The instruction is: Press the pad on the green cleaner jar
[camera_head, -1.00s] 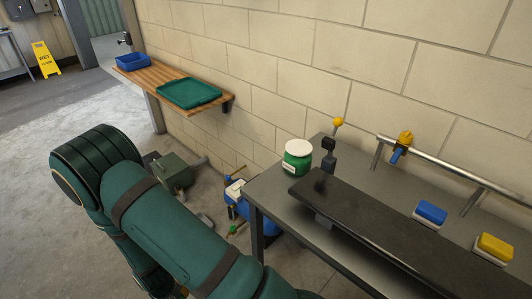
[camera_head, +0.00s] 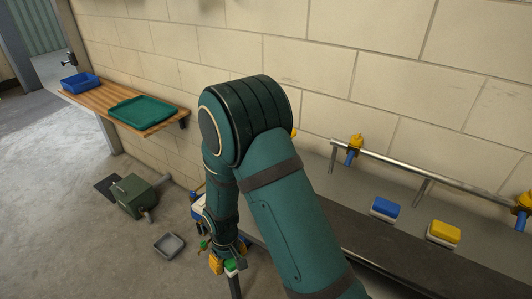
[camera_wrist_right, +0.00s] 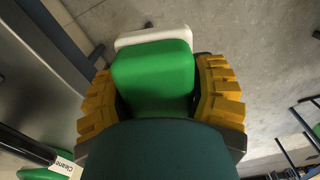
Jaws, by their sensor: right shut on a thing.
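My right gripper (camera_head: 229,262) points down beside the end of the grey bench, low in the head view. It is shut on a green pad (camera_wrist_right: 153,78) with a white layer along its far edge, held between yellow ridged fingers in the right wrist view (camera_wrist_right: 160,95). In the wrist view, part of the green cleaner jar (camera_wrist_right: 40,174) with its white label shows at the bottom left, apart from the pad. My right arm hides the jar in the head view. My left gripper is in neither view.
The bench (camera_head: 375,212) carries a dark strip, a blue pad (camera_head: 384,208) and a yellow pad (camera_head: 443,232). A rail (camera_head: 430,176) runs along the wall behind. A wooden shelf (camera_head: 97,104) holds a blue bin and green tray. A green box (camera_head: 135,193) and grey tray (camera_head: 169,245) lie on the floor.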

